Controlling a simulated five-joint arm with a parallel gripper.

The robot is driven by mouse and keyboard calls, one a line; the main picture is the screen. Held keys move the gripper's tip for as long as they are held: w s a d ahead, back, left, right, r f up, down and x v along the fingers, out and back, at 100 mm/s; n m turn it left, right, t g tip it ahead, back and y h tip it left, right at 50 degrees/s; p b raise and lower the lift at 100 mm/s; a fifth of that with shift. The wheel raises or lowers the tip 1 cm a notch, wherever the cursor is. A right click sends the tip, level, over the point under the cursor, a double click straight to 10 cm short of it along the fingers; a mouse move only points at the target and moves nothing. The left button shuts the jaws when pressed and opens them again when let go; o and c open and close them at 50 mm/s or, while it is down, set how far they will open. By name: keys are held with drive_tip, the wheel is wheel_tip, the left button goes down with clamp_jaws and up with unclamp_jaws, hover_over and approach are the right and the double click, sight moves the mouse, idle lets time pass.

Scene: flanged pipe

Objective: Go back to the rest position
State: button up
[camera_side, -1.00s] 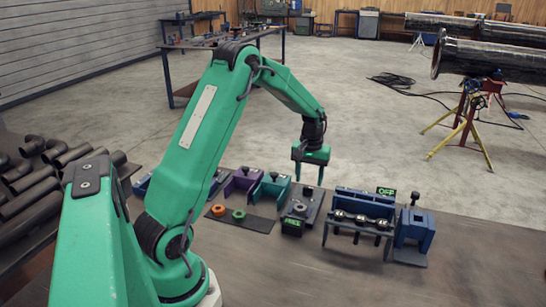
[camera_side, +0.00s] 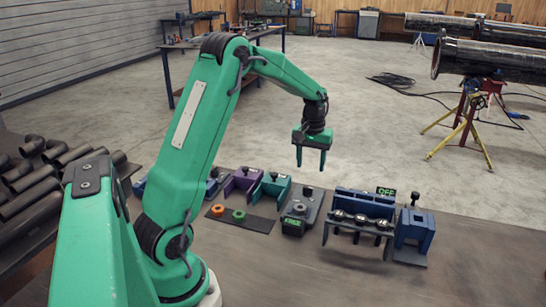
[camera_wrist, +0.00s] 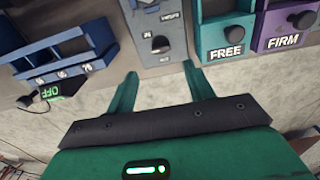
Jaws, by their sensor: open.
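My gripper (camera_side: 311,158) hangs above the far edge of the work table, over the grey fixture (camera_side: 301,206) with a round part on it. Its two green fingers point down, apart, with nothing between them. In the wrist view the open fingers of my gripper (camera_wrist: 159,85) reach toward the grey fixture (camera_wrist: 158,35), with bare floor beneath them. No part is held.
A blue fixture (camera_side: 361,212) with an OFF display stands right of the grey one. A purple holder (camera_side: 243,182) and a teal holder (camera_side: 271,187) stand left. An orange ring (camera_side: 218,210) and a green ring (camera_side: 239,215) lie on a dark mat. Dark pipe elbows (camera_side: 40,180) are piled at far left.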

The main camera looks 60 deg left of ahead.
drive_tip(key=s+d+r+m+t, duration=0.35)
drive_tip(key=s+d+r, duration=0.45)
drive_tip(key=d+r, duration=0.4)
drive_tip(key=s+d+m+t, duration=0.1)
drive_tip(key=s+d+m, duration=0.1)
drive_tip(key=s+d, duration=0.2)
drive_tip(key=s+d+r+m+t, duration=0.1)
drive_tip(key=s+d+m, duration=0.2)
drive_tip(key=s, duration=0.7)
drive_tip(key=shift+d, duration=1.25)
drive_tip(key=c, duration=0.4)
drive_tip(key=w+a+f+m+g, duration=0.1)
drive_tip(key=w+a+m, duration=0.1)
drive_tip(key=w+a, duration=0.35)
drive_tip(key=w+a+m+g, duration=0.2)
drive_tip(key=w+a+m, duration=0.1)
drive_tip(key=w, duration=0.5)
drive_tip(key=shift+c, duration=0.2)
drive_tip(key=w+a+f+m, duration=0.1)
drive_tip(key=w+a+f, duration=0.1)
drive_tip(key=a+f, duration=0.2)
drive_tip(key=w+a+f+m+g, duration=0.1)
drive_tip(key=w+a+f+m, duration=0.1)
drive_tip(key=w+a+f, duration=0.1)
drive_tip(key=w+a+f+m+g, duration=0.1)
drive_tip(key=w+a+f, duration=0.2)
drive_tip(key=a+f, duration=0.2)
drive_tip(key=shift+w+a+f+g, duration=0.15)
drive_tip(key=shift+a+f+g, duration=0.15)
drive_tip(key=shift+a, duration=0.25)
